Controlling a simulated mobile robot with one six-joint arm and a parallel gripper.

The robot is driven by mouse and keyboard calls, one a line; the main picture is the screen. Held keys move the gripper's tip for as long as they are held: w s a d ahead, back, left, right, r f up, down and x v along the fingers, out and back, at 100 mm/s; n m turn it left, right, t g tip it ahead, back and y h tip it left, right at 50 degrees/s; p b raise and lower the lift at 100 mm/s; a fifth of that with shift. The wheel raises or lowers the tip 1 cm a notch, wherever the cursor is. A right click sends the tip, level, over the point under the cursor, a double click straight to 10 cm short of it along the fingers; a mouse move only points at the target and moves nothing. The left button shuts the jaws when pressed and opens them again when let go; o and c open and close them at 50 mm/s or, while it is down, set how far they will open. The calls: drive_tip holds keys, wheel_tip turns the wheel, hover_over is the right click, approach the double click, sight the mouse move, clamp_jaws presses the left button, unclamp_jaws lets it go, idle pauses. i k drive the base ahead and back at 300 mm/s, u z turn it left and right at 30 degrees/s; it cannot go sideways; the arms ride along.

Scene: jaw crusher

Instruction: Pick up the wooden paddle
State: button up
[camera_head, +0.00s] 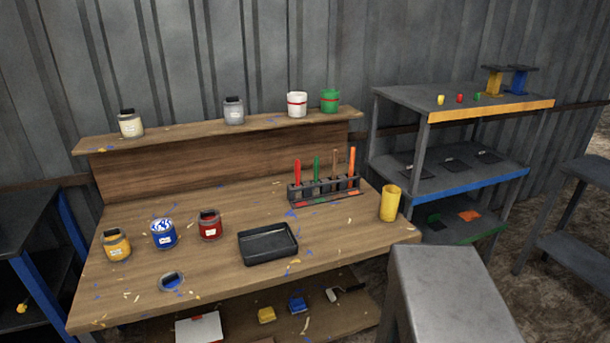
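A black rack (325,189) stands at the back right of the wooden workbench. It holds upright tools with red, green, brown and orange handles. The brown, wood-coloured one (335,163) looks like the wooden paddle and stands between the green handle (317,168) and the orange handle (351,162). Its lower end is hidden in the rack. My gripper is not in view.
The workbench (220,215) bears a black tray (268,243), a yellow cup (389,203), a red jar (209,225), a blue can (163,234) and a yellow jar (117,245). A grey stand (445,275) is at front right, shelving (450,185) behind it.

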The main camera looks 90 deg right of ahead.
sight(334, 170)
drive_tip(key=z, duration=0.65)
drive_tip(key=k, duration=0.15)
drive_tip(key=u, duration=1.85)
drive_tip(key=k, duration=2.65)
drive_tip(key=z, duration=0.05)
